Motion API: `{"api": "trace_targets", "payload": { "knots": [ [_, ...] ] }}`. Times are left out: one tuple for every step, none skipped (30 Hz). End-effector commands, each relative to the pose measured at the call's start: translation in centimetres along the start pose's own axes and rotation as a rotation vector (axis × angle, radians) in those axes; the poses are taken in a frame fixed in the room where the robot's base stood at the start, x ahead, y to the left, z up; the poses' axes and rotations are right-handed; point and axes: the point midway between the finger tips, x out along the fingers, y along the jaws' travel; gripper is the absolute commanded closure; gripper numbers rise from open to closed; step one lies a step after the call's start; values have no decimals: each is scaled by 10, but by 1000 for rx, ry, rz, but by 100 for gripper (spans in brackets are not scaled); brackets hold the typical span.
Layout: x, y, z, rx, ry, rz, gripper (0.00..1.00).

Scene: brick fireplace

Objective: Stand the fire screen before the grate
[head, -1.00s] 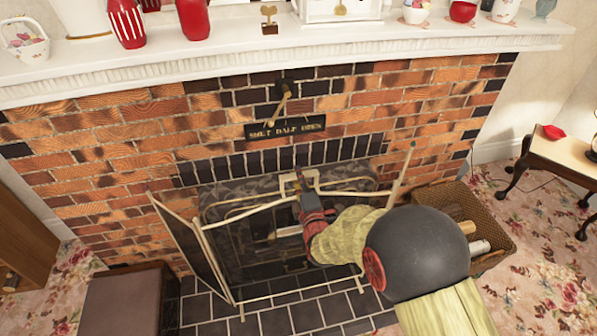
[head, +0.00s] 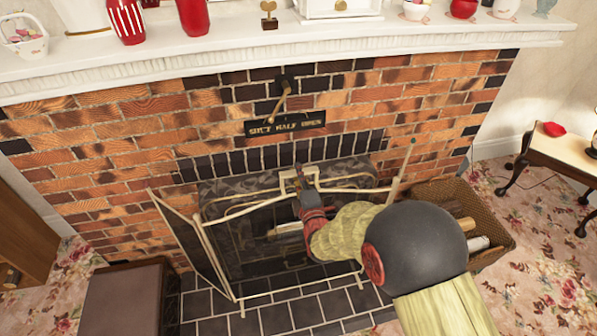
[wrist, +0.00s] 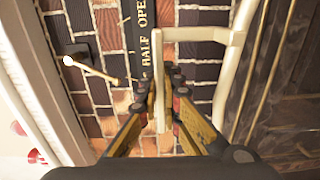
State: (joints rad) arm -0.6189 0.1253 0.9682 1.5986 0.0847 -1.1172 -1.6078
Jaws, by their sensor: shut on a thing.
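The fire screen (head: 186,245) is a folding screen with a pale frame and dark mesh side panels. It stands upright on the dark tiled hearth (head: 265,320), in front of the grate (head: 262,236). My gripper (head: 302,182) is shut on the pale handle at the middle of the screen's top rail. In the wrist view the handle (wrist: 160,70) passes between the fingers of my gripper (wrist: 163,98). My arm hides much of the screen's right side, and I cannot tell whether its feet touch the tiles.
A wicker basket (head: 490,225) with logs stands at the right of the hearth, and a dark box (head: 125,305) at the left. A lever (head: 281,103) and a "shut half open" plate (head: 285,125) are on the brick above. The mantel holds ornaments.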

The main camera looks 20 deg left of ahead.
Motion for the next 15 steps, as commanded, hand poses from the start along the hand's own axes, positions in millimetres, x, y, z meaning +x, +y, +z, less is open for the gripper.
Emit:
{"api": "trace_targets", "payload": {
  "knots": [
    [2,7,0,1,0,13,100],
    [2,6,0,1,0,13,100],
    [2,6,0,1,0,13,100],
    [2,6,0,1,0,13,100],
    [2,5,0,1,0,13,100],
    [2,5,0,1,0,13,100],
    [2,5,0,1,0,13,100],
    [2,4,0,1,0,14,100],
    [2,4,0,1,0,14,100],
    [2,4,0,1,0,14,100],
    [2,4,0,1,0,14,100],
    [2,3,0,1,0,14,100],
    [2,3,0,1,0,14,100],
    [2,2,0,1,0,14,100],
    [2,2,0,1,0,14,100]
  ]
}}
